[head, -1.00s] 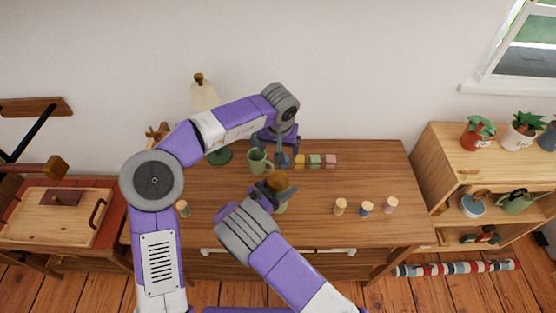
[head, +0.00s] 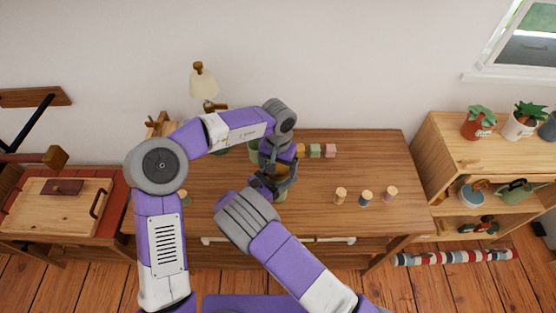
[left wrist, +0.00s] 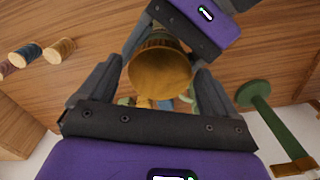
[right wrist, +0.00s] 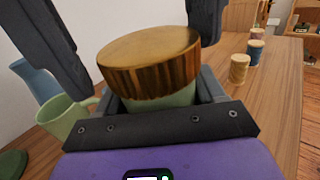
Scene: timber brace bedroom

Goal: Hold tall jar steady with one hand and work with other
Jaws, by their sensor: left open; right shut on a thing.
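The tall jar has a pale green body and a wide brown wooden lid. In the right wrist view the body (right wrist: 172,98) shows just below the lid (right wrist: 150,62), upright in my right gripper. In the head view my right gripper (head: 270,190) is shut on the jar near the table's front, and the arms hide most of it. My left gripper (head: 282,178) is open and points down over the jar. In the left wrist view the lid (left wrist: 160,70) lies between its spread fingers; contact is not clear. Its fingers also show above the lid in the right wrist view.
A green mug (right wrist: 66,118) and a blue vessel (right wrist: 38,82) stand close behind the jar. Small blocks (head: 315,151) sit at the table's back. Several small light-topped pieces (head: 365,198) stand to the right. A lamp (head: 204,84) is at the back left. The table's right part (head: 385,160) is clear.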

